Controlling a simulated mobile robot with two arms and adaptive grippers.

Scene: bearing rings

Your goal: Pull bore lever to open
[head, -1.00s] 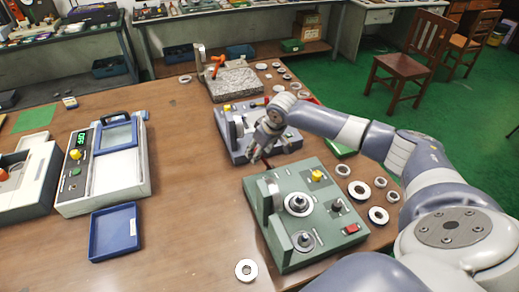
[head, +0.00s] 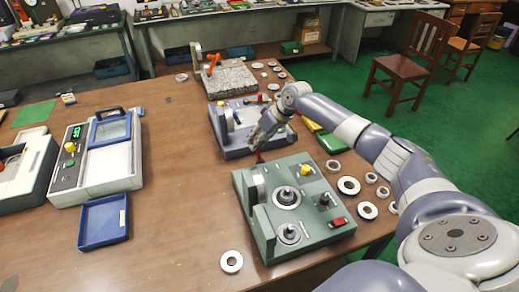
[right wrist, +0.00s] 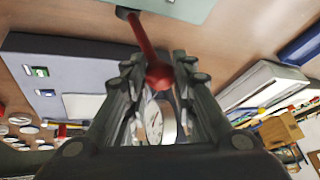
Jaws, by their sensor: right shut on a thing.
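The green bore gauge block (head: 318,232) stands on the wooden table at the right, with round posts, a yellow knob and a red switch on top. Its red lever (head: 259,157) sticks out from the far side; in the right wrist view the lever (right wrist: 142,38) runs from the green block (right wrist: 185,8) to a red ball end. My right gripper (head: 257,143) reaches over from the right behind the block. In the wrist view its fingers (right wrist: 160,76) are shut around the ball end. My left gripper is out of view.
A blue-grey gauge (head: 228,148) with a dial stands just behind my right gripper. Metal rings (head: 349,186) lie right of the green block, and one ring (head: 231,261) lies in front. A blue tray (head: 103,222) and a white device (head: 110,165) stand left. The table's middle is clear.

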